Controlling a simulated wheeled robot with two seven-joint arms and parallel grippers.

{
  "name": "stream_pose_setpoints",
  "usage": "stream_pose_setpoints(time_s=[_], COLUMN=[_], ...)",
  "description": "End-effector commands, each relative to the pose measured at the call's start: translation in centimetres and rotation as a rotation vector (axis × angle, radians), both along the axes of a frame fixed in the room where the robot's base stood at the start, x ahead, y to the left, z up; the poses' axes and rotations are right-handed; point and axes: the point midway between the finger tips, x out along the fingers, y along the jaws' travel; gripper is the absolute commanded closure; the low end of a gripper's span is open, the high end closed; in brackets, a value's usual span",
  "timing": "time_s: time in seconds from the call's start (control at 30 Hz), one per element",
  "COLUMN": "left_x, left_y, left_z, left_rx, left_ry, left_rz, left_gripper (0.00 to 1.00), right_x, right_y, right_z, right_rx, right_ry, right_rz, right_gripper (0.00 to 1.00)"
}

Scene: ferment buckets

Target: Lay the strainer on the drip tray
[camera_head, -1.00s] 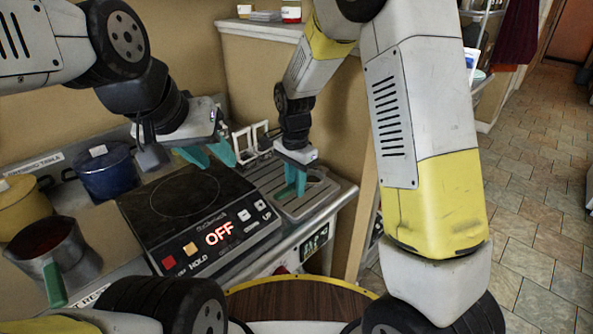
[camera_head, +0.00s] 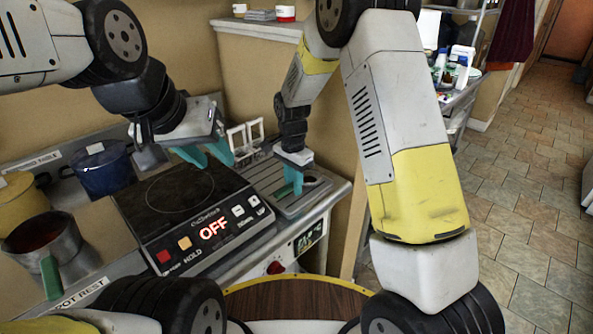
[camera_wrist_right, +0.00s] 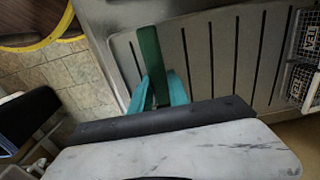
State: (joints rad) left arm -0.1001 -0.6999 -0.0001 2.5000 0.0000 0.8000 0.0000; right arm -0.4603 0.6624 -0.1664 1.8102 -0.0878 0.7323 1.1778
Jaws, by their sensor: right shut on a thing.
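The ribbed grey drip tray (camera_head: 263,179) lies right of the hotplate; its slots also show in the right wrist view (camera_wrist_right: 222,62). My right gripper (camera_head: 293,181) is low over the tray. In the right wrist view it (camera_wrist_right: 160,90) is shut on a green handle (camera_wrist_right: 149,52), which I take to be the strainer's. I cannot tell whether the strainer touches the tray. My left gripper (camera_head: 207,155) is open and empty above the hotplate's back edge.
The hotplate (camera_head: 180,190) reads OFF. A blue pot (camera_head: 104,170), a yellow pot (camera_head: 22,207) and a metal jug (camera_head: 45,245) stand at the left. Wire holders (camera_head: 245,138) labelled TEA stand behind the tray, close to my right gripper.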

Motion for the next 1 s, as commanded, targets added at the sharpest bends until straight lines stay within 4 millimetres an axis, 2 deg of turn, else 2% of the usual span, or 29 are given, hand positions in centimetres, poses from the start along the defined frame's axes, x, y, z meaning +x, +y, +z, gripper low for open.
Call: stream_pose_setpoints(time_s=[0.07,0.1,0.17,0.2,0.57,0.67,1.0], left_x=[0.0,0.0,0.0,0.0,0.0,0.0,0.0], left_y=[0.0,0.0,0.0,0.0,0.0,0.0,0.0], left_z=[0.0,0.0,0.0,0.0,0.0,0.0,0.0], left_rx=[0.000,0.000,0.000,0.000,0.000,0.000,0.000], left_ry=[0.000,0.000,0.000,0.000,0.000,0.000,0.000], left_rz=[0.000,0.000,0.000,0.000,0.000,0.000,0.000], left_gripper=[0.64,0.64,0.64,0.64,0.64,0.64,0.64], right_x=[0.0,0.0,0.0,0.0,0.0,0.1,0.1], right_y=[0.0,0.0,0.0,0.0,0.0,0.0,0.0], right_z=[-0.3,-0.2,-0.2,-0.2,0.2,1.5,8.7], right_rx=[-0.001,0.000,0.000,0.000,0.001,0.001,0.001], right_ry=[0.001,0.000,0.000,0.000,-0.001,-0.004,-0.004], right_rz=[0.000,0.000,0.000,0.000,0.000,0.000,0.000], right_gripper=[1.00,0.71,0.59,0.57,0.57,0.57,0.57])
